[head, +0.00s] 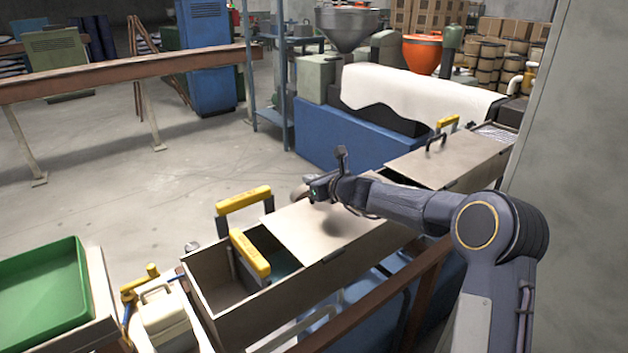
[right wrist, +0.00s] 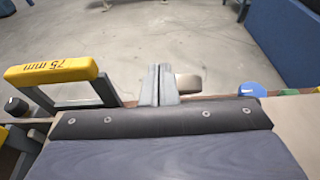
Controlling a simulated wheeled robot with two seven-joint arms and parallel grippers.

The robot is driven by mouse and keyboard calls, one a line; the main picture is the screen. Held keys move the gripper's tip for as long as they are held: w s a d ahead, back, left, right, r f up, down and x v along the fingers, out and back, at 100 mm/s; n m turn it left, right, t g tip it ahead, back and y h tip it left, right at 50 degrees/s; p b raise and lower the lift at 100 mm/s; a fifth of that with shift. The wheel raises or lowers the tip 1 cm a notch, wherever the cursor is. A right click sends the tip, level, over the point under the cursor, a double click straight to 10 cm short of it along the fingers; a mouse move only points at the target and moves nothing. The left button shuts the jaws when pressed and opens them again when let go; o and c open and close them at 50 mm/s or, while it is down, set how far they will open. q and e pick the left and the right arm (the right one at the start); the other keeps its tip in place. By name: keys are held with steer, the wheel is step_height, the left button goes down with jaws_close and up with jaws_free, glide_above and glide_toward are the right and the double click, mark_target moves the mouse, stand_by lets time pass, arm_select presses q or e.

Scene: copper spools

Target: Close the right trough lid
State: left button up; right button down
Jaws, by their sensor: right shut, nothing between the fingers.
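A long metal trough (head: 300,297) runs from lower left to upper right in the head view. A tan lid panel (head: 303,232) covers its middle; its left section is open. My right gripper (head: 322,188) is over the far edge of the middle panel, shut and empty. Its closed fingers (right wrist: 160,86) show in the right wrist view; contact with the panel cannot be told. My left gripper is out of view.
Yellow-topped handles (head: 243,198) (head: 250,255) stand at the open section; one reads 75 mm in the right wrist view (right wrist: 52,71). A green tray (head: 40,290) is at left. A blue machine with a white sheet (head: 420,98) stands behind. A grey wall (head: 570,110) bounds the right.

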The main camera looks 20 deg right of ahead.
steer(key=shift+w+f, duration=0.2)
steer(key=shift+f, duration=0.35)
steer(key=shift+a, duration=0.1)
